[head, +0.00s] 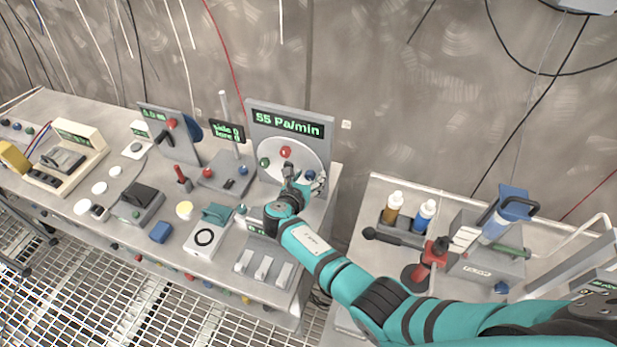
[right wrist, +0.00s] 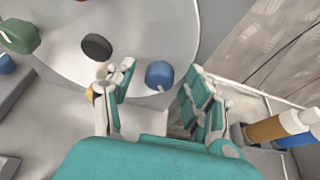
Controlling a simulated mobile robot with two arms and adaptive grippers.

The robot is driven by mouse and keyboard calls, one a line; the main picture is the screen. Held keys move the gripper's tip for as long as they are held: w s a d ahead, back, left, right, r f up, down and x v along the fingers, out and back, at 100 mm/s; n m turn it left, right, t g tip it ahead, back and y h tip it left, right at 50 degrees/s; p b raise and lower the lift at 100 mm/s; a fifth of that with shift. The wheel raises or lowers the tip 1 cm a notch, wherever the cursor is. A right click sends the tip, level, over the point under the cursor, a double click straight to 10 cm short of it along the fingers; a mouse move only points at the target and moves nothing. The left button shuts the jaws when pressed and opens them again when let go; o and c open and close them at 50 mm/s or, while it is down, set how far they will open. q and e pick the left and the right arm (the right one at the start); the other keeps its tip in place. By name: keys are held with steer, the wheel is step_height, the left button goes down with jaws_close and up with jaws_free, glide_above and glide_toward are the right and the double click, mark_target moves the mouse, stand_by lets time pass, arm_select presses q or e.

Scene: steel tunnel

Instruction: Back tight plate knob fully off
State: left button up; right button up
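A grey upright panel (head: 325,150) with a green-lit "55 Pa/min" display stands at the right end of the left bench. It carries a round white plate (head: 268,148) with a red knob (head: 286,152) at its centre, a green knob (head: 264,162) at left and a blue knob (head: 311,174) at lower right. In the right wrist view the blue knob (right wrist: 160,74), a black knob (right wrist: 97,46) and a green knob (right wrist: 18,35) show. My right gripper (right wrist: 158,92) is open, its fingers either side of the blue knob in the picture; contact is not visible. My left gripper is out of view.
Left of the panel stand a small display (head: 227,131) on a post, a lever panel (head: 168,135) and several small devices. White rocker switches (head: 263,267) lie below my right arm.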

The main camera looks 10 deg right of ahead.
step_height(320, 180, up, 10)
stand_by(0.6)
steer(key=shift+s+f, duration=0.1)
